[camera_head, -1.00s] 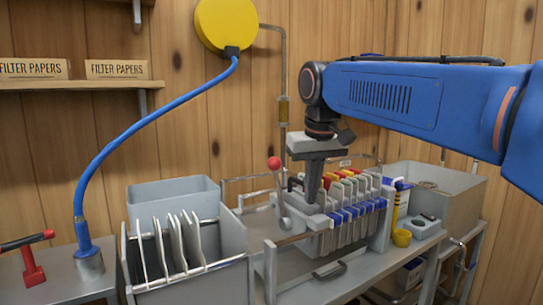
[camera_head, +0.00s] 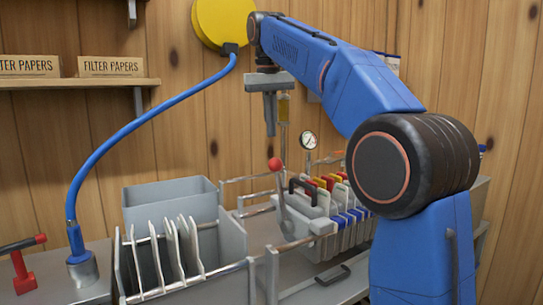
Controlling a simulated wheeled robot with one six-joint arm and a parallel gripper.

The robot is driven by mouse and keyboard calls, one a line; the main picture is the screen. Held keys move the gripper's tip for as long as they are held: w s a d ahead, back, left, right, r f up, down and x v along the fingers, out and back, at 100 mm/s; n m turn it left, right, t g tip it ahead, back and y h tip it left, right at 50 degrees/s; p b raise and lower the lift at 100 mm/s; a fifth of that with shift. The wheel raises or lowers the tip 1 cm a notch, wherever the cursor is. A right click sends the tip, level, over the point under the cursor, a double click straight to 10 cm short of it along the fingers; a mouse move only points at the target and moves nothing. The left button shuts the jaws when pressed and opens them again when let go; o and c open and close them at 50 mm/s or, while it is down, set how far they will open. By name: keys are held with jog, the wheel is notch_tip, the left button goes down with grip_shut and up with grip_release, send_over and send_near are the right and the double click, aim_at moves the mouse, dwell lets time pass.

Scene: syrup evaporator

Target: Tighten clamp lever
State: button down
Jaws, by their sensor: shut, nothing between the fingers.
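The clamp lever (camera_head: 281,196) is a grey bar with a red ball knob (camera_head: 274,164) on top. It stands nearly upright at the left end of the filter press (camera_head: 335,225), a row of plates with red, yellow and blue tabs. My gripper (camera_head: 270,133) is shut and empty, pointing down in the air above and slightly left of the red knob, apart from it. My arm hides the right part of the press.
A grey rack (camera_head: 195,280) with several white sheets stands left of the press, with a grey bin (camera_head: 170,197) behind. A blue hose (camera_head: 130,132) arcs at the left. A pressure gauge (camera_head: 308,141) rises behind the press. A shelf (camera_head: 75,83) holds filter paper boxes.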

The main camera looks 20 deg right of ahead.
jog(key=shift+w+a+r, duration=0.15)
jog(key=shift+w, duration=0.25)
jog(key=shift+w+a+r, duration=0.15)
jog(key=shift+w, duration=0.25)
jog(key=s+f, duration=0.3)
jog(key=f, duration=0.6)
jog(key=shift+d, duration=0.25)
jog(key=shift+s+r, duration=0.1)
jog(key=shift+s, duration=0.05)
